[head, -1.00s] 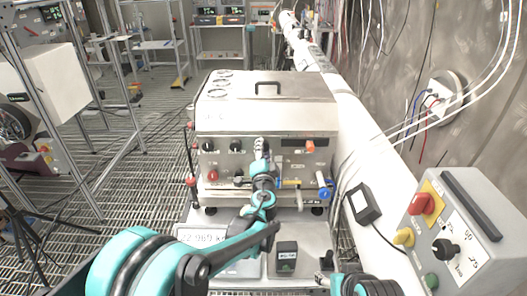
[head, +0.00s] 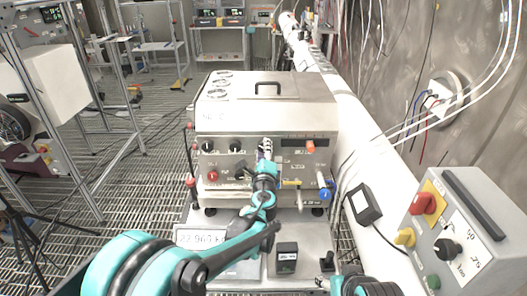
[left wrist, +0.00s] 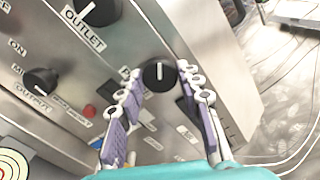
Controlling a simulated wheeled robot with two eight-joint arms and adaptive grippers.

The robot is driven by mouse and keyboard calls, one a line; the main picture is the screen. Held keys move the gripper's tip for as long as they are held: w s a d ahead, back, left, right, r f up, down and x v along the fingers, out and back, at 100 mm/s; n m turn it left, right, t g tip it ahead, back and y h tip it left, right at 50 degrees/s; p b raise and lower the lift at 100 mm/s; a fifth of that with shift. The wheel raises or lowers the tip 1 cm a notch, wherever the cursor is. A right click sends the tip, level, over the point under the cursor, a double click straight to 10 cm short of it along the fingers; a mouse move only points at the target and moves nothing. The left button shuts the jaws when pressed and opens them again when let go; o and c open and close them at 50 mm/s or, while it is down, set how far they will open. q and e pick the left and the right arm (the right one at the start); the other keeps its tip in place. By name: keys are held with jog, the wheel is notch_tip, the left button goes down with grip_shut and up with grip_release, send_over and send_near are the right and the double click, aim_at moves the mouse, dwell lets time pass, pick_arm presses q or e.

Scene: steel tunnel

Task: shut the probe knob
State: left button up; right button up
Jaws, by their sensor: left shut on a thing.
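The probe knob (left wrist: 159,74) is a round black knob with a white pointer mark on the steel front panel of the machine. In the left wrist view it sits between the two fingers of my left gripper (left wrist: 158,80), which is shut on it. Its printed label is partly hidden by the fingers. In the head view my left gripper (head: 265,147) is against the machine's front panel (head: 222,160), and the knob is hidden behind it.
A black OUTLET knob (left wrist: 98,10) and another black knob (left wrist: 40,82) are on the panel nearby. A red knob (head: 311,147) and a blue-handled valve (head: 325,193) are right of the gripper. A grey control box (head: 465,240) stands at right.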

pick_arm(q)
jog(key=m, duration=1)
jog(key=shift+f, duration=0.1)
jog(key=shift+m, duration=0.5)
jog(key=o, duration=1.2)
jog(key=shift+c, duration=0.2)
jog(key=s, duration=1.2)
